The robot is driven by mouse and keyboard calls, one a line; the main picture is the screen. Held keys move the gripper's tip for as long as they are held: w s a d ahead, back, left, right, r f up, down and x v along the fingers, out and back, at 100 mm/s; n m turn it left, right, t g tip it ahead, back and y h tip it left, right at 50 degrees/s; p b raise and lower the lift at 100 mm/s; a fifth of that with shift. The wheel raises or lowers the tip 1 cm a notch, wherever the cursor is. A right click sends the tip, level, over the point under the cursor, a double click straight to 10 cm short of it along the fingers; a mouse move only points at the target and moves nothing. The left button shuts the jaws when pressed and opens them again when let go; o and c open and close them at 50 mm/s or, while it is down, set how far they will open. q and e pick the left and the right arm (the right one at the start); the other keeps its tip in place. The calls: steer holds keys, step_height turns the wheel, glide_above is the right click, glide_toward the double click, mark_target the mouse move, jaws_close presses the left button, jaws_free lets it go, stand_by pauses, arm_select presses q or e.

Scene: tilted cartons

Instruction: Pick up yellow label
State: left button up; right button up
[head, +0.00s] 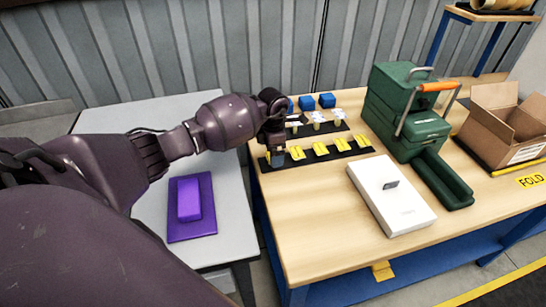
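Several yellow labels (320,149) stand in a row on a black strip (332,158) on the wooden table. My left gripper (277,158) points down at the left end of this row. A bit of yellow shows beside its fingers, at the leftmost place in the row, mostly hidden by the gripper. I cannot tell whether the fingers are open or shut on it. My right gripper is out of view.
White pieces (319,116) and blue blocks (327,101) stand behind the labels. A white box (391,195) lies to the right, near a green machine (405,112) with an orange handle. An open carton (505,125) is at far right. A purple block (189,200) lies on the grey table.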

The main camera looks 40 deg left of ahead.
arm_select(q)
steer(key=shift+f, duration=0.3)
steer(key=shift+f, duration=0.25)
stand_by(0.4)
steer(key=c, duration=0.9)
